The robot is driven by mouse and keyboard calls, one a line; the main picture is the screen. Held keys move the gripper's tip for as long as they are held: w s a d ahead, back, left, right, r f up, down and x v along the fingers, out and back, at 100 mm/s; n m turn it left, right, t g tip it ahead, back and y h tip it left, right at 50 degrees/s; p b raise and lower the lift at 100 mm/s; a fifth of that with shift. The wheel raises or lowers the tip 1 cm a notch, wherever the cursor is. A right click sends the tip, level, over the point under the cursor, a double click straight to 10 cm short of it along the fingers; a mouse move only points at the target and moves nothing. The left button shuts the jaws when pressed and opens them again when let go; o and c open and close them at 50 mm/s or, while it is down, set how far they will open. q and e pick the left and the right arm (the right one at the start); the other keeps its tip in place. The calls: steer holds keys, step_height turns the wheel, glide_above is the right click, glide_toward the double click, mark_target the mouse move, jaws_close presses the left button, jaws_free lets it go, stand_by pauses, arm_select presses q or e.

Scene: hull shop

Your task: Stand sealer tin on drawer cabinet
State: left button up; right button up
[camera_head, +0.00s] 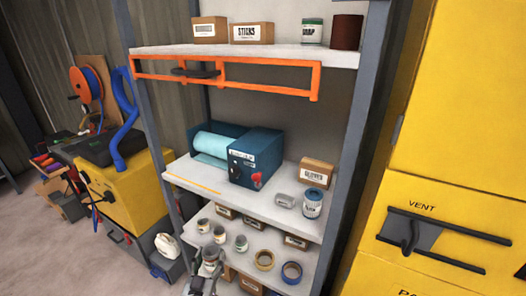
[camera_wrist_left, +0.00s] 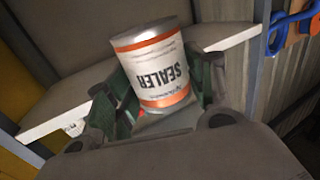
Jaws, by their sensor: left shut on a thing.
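The sealer tin (camera_wrist_left: 155,68) is a silver can with a white label and orange bands. Its lettering appears upside down in the left wrist view. My left gripper (camera_wrist_left: 162,82) is shut on it, with a finger on each side. In the head view the tin (camera_head: 210,254) shows small, in front of the lower shelf, with my left gripper (camera_head: 207,265) around it. A dark grey cabinet (camera_head: 128,240) with a red handle, apparently the drawer cabinet, stands at the left under a yellow machine (camera_head: 125,195). My right gripper is not in view.
A shelf rack (camera_head: 285,215) holds a teal box (camera_head: 255,158), boxes, tins and tape rolls. Its grey post (camera_head: 150,110) stands between the tin and the left side. A white jug (camera_head: 167,248) stands near the grey cabinet. Yellow lockers (camera_head: 455,150) fill the right. Floor (camera_head: 75,255) shows clear at lower left.

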arm_select(q)
steer(key=shift+r, duration=0.2)
steer(key=d+r+m+g+h, duration=0.2)
steer(key=d+r+m+h, duration=0.2)
steer(key=d+r, duration=0.3)
steer(key=s+d+r+m+g+h, duration=0.1)
steer(key=d+r+m+h, duration=0.3)
steer(key=r, duration=1)
steer(key=d+g+h, duration=0.1)
steer(key=d+h, duration=0.2)
steer(key=d, duration=0.1)
steer(key=shift+r+h, duration=0.2)
steer(key=shift+h, duration=0.1)
